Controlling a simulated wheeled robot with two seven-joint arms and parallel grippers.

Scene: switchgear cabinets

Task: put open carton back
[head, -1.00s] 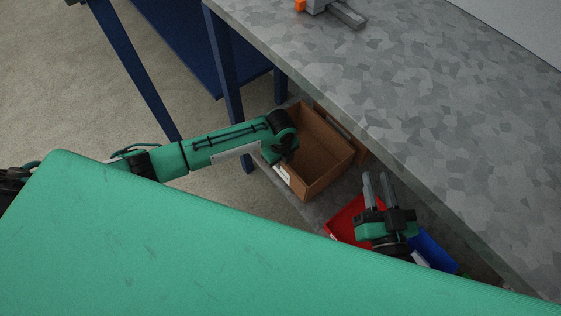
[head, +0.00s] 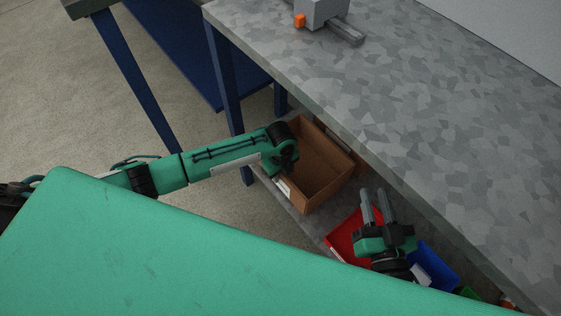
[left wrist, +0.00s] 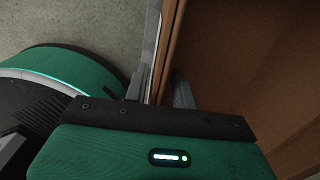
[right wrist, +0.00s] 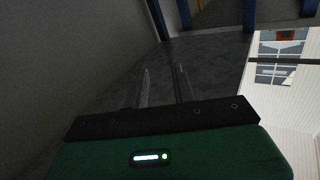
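The open carton (head: 322,172) is brown, empty inside and open at the top, below the front edge of the grey workbench. It seems to be at the lower shelf; whether its base rests there I cannot tell. My left gripper (head: 290,168) is at its left wall. In the left wrist view my fingers (left wrist: 163,88) lie on either side of the carton's wall (left wrist: 172,45), closed on it. My right gripper (head: 374,207) is empty, its fingers parallel and apart, above the red bin. Its fingers also show apart in the right wrist view (right wrist: 164,88).
A red bin (head: 345,234) and a blue bin (head: 438,264) stand right of the carton on the lower shelf (head: 291,208). Another brown box (head: 345,147) is partly hidden behind the carton. The workbench top (head: 420,100) overhangs them. Blue legs (head: 226,90) stand to the left.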

